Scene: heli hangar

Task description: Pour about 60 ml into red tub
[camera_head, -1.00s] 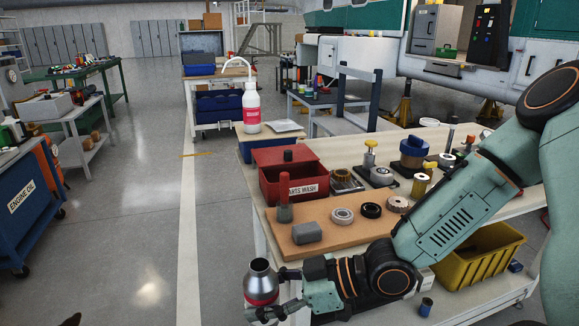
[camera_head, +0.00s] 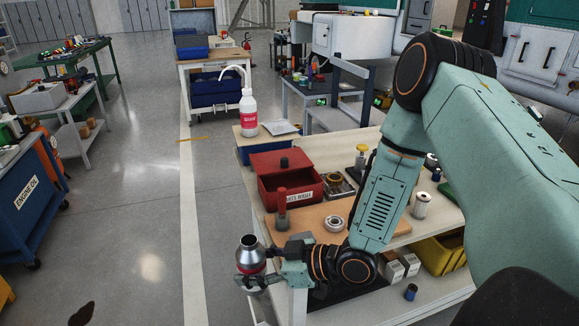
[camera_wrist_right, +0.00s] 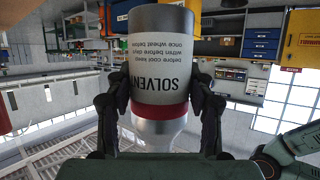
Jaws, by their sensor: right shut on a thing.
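The red tub (camera_head: 290,190) marked as a parts wash stands on the bench, its red lid panel raised at the back. My right gripper (camera_head: 262,280) is shut around a silver bottle (camera_head: 249,255) with a red band. The bottle is about upright, its mouth up, off the bench's near left edge, below and left of the tub in the picture. In the right wrist view the bottle (camera_wrist_right: 160,60) reads "SOLVENT" upside down, with both fingers (camera_wrist_right: 160,105) at its sides. The tub's contents cannot be made out. My left gripper is not in view.
A dark-topped post (camera_head: 282,210) stands just in front of the tub, and a ring-shaped part (camera_head: 335,224) lies on the brown board. A yellow bin (camera_head: 440,255) is at right.

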